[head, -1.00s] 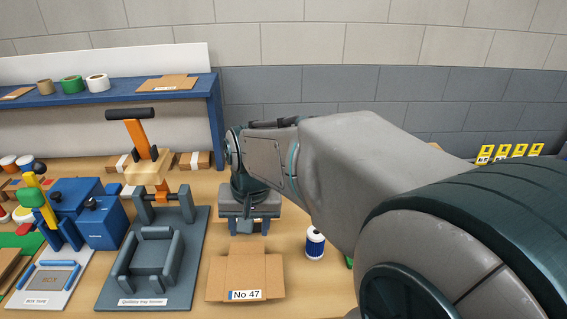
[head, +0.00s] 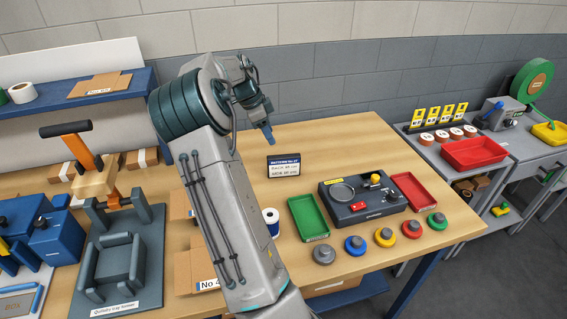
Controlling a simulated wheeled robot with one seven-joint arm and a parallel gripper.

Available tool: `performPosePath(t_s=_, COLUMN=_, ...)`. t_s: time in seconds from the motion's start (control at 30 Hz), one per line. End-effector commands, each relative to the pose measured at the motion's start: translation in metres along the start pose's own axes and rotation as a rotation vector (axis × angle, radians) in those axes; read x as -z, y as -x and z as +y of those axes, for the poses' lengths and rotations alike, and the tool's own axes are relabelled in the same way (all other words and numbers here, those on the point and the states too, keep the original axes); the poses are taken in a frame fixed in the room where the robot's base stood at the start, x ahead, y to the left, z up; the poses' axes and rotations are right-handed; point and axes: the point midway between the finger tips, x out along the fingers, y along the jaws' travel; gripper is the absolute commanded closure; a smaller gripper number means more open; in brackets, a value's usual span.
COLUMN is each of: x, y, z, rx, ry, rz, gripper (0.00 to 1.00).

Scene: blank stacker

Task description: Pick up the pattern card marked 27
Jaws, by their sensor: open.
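A small dark card (head: 284,165) with white lettering stands upright on the wooden workbench, right of my arm. Its top line seems to read pattern 27, but the print is small. My gripper (head: 269,139) hangs just above and left of the card, pointing down and apart from it. It is open, with nothing seen between its fingers. The card's face is in plain view.
A black device (head: 362,198), a green tray (head: 308,217), a red tray (head: 413,191) and several coloured round pieces lie right of the card. Yellow cards (head: 433,115) stand on the grey side table. Bench behind the card is clear.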

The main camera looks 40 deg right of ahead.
Motion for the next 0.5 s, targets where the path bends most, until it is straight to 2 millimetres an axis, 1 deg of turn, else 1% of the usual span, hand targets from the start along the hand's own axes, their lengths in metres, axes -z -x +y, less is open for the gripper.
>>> performPosePath(t_s=0.07, x=0.004, y=-0.003, z=-0.004, rx=-0.004, ry=-0.027, rz=0.016, gripper=0.53)
performPosePath(t_s=0.17, x=0.005, y=-0.012, z=-0.005, rx=-0.008, ry=-0.040, rz=0.022, gripper=0.53)
performPosePath(t_s=0.4, x=0.007, y=-0.059, z=-0.004, rx=-0.009, ry=-0.040, rz=0.022, gripper=0.53)
performPosePath(t_s=0.5, x=0.007, y=-0.074, z=-0.004, rx=-0.009, ry=-0.039, rz=0.021, gripper=0.53)
